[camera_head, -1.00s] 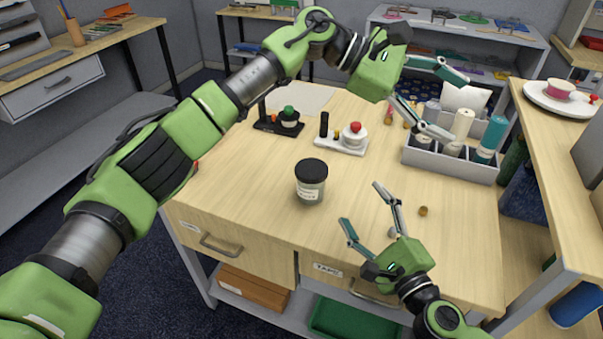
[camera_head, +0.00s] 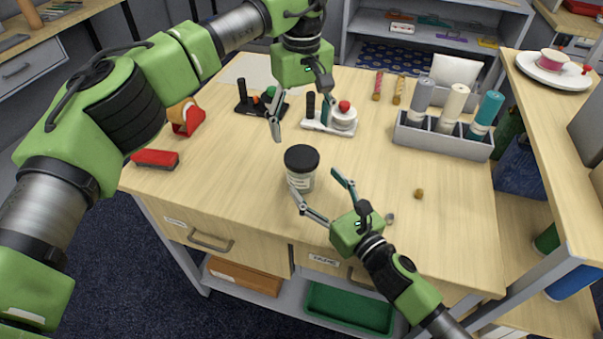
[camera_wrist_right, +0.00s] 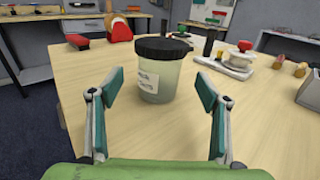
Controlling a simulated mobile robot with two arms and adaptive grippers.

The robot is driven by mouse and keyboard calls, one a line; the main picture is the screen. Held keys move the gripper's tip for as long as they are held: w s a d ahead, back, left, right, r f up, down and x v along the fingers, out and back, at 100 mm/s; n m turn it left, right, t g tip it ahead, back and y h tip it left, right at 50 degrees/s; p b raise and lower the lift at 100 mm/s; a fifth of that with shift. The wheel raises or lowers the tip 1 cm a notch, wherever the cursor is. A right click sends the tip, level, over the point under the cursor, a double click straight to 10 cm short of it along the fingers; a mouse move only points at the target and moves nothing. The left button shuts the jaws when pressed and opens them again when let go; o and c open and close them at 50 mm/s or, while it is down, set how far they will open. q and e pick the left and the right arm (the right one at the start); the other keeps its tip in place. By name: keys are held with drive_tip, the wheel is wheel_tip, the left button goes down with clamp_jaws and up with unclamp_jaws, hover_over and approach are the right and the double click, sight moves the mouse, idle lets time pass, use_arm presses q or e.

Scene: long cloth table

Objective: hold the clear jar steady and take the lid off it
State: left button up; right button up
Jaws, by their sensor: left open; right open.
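The clear jar (camera_head: 301,181) stands upright on the table with its black lid (camera_head: 302,158) on. In the right wrist view the jar (camera_wrist_right: 157,82) has a white label and the dark ribbed lid (camera_wrist_right: 162,49) on top. My right gripper (camera_head: 315,186) is open, low over the table on the near side of the jar. In the right wrist view its fingers (camera_wrist_right: 160,85) stand apart, with the jar between and beyond them; I cannot tell if either touches it. My left gripper (camera_head: 301,119) is open and empty, pointing down above and behind the lid.
A black-based item (camera_head: 262,106) and a white-based item with a red knob (camera_head: 333,119) stand behind the jar. A grey divided bin (camera_head: 441,138) with rolls is at the right. A red brush (camera_head: 156,158) and tape dispenser (camera_head: 185,117) lie left. A small cork-coloured piece (camera_head: 419,193) lies right.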

sight(302, 156)
use_arm(q)
drive_tip(key=shift+w+f, duration=0.1)
use_arm(e)
drive_tip(key=x, duration=0.4)
drive_tip(key=f+x, duration=0.1)
drive_tip(key=x, duration=0.1)
drive_tip(key=shift+w, duration=0.1)
drive_tip(key=shift+w+a, duration=0.4)
drive_tip(key=shift+w, duration=0.15)
drive_tip(key=shift+c, duration=0.5)
clamp_jaws()
use_arm(q)
drive_tip(key=m, duration=0.4)
drive_tip(key=shift+f+m, duration=0.25)
drive_tip(key=shift+m, duration=0.05)
wheel_tip(302, 156, down, 7)
drive_tip(key=shift+f, duration=0.2)
